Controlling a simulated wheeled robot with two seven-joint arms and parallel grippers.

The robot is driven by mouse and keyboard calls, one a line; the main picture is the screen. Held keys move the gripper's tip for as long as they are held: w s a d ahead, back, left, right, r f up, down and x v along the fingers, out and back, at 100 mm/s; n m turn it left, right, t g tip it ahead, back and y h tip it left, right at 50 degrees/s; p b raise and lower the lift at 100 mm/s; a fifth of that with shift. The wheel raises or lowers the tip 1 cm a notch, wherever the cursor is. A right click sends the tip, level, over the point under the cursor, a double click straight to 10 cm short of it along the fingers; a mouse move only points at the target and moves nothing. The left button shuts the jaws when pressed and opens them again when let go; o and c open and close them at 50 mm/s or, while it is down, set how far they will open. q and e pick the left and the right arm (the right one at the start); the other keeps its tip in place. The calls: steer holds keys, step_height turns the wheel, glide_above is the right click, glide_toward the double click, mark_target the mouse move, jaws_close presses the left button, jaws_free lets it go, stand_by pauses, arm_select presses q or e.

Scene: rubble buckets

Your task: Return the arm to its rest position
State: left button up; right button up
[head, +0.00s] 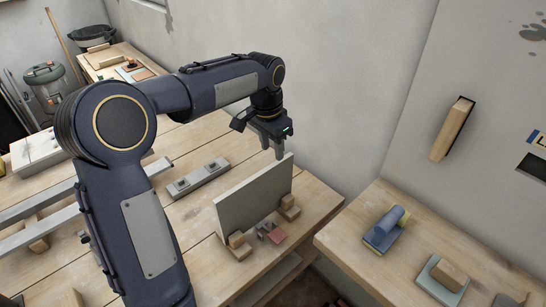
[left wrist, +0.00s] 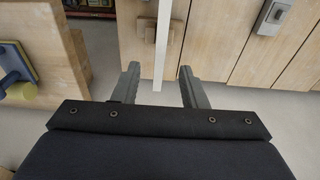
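My left arm reaches in from the lower left of the head view. Its gripper (head: 272,151) points down near the upper right corner of an upright grey panel (head: 252,200). In the left wrist view the fingers of the left gripper (left wrist: 159,70) are spread wide. The panel shows there edge-on as a pale strip (left wrist: 164,45), with a visible gap to each finger. Nothing is gripped. The panel stands on the workbench (head: 210,145) between small wooden blocks (head: 239,246). My right gripper is not in view.
A grey bar with fittings (head: 198,179) and long metal rails (head: 40,208) lie on the bench. A second wooden table (head: 420,245) at right holds a blue and yellow tool (head: 384,230) and a block on a plate (head: 443,275). Walls stand behind.

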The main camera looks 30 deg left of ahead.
arm_select(q)
steer(key=shift+s+r, duration=0.1)
steer(key=shift+r, duration=1.1)
steer(key=shift+a, duration=0.1)
steer(key=s+d+r+n+t+h, duration=0.1)
steer(key=s+n+t+h, duration=0.15)
steer(key=s, duration=1.35)
steer(key=s+d+f+n+t, duration=0.1)
steer(key=s+d+f+n, duration=0.1)
steer(key=s, duration=0.3)
steer(key=s+d+f+n+t, duration=0.1)
steer(key=s+d+f+n, duration=0.1)
steer(key=s+f, duration=0.2)
steer(key=shift+s+d+h, duration=0.2)
steer(key=shift+s+h, duration=0.25)
steer(key=shift+s, duration=0.45)
